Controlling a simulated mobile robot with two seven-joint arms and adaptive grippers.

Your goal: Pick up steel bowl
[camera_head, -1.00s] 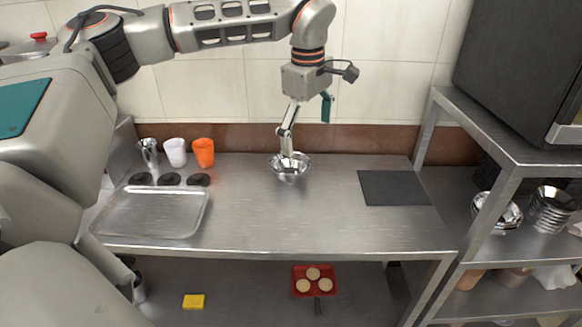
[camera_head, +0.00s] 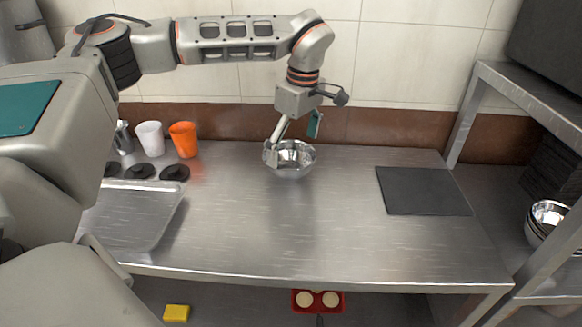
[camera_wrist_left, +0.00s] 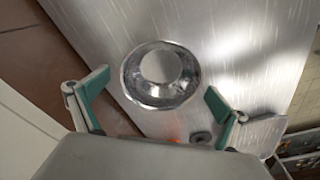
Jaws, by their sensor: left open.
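The steel bowl (camera_head: 291,160) is shiny and round and sits upright on the steel table (camera_head: 300,230), near the back. I cannot tell whether a finger touches the rim. My right gripper is not in view.
A white cup (camera_head: 150,138), an orange cup (camera_head: 184,140) and a metal cup stand at the back left, behind black discs (camera_head: 140,171) and a metal tray (camera_head: 135,215). A black mat (camera_head: 423,191) lies right. A steel shelf (camera_head: 540,110) with stacked bowls (camera_head: 549,220) bounds the right side.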

